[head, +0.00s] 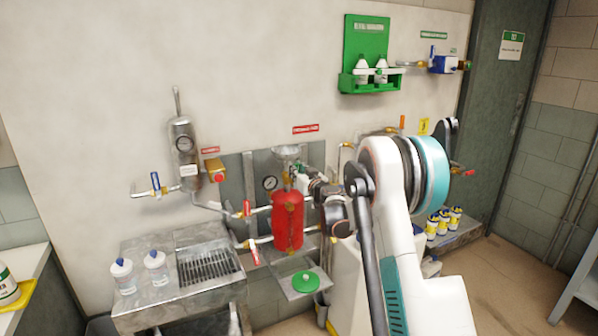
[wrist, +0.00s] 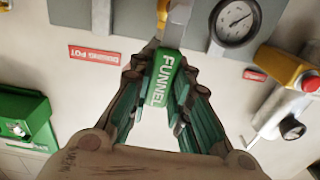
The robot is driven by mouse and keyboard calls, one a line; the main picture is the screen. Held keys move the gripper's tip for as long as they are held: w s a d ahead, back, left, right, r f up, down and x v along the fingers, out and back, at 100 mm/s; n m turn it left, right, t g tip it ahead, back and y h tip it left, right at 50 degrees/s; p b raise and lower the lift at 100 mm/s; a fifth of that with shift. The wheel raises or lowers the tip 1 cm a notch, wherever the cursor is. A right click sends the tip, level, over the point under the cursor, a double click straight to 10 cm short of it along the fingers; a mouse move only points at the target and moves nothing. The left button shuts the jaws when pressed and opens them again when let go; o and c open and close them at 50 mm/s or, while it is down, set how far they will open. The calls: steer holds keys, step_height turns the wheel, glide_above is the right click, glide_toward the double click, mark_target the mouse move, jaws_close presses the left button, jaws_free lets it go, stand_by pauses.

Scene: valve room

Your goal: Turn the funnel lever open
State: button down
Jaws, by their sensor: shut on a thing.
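The funnel lever (wrist: 164,80) is green with white FUNNEL lettering and lies between my fingers in the wrist view. Its lettering runs lengthwise, from the pipework towards my palm. My gripper (wrist: 163,76) is shut on it, one finger on each side. In the head view my gripper (head: 308,186) is just above and right of the red pot (head: 287,218), below the metal funnel (head: 286,152). My wrist and gripper hide most of the lever there.
A round gauge (head: 270,183) sits close left of the funnel pipe. Red-handled valves (head: 247,208) are left of the pot. A steel sink (head: 205,268) with bottles stands lower left. A green wall rack (head: 366,55) hangs above.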

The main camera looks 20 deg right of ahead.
steer(key=shift+a+f+n, duration=0.1)
steer(key=shift+a+n, duration=0.05)
steer(key=shift+n, duration=0.15)
steer(key=c, duration=1.5)
jaws_free()
steer(key=shift+o, duration=0.2)
steer(key=s, duration=1.2)
steer(key=shift+d, duration=0.2)
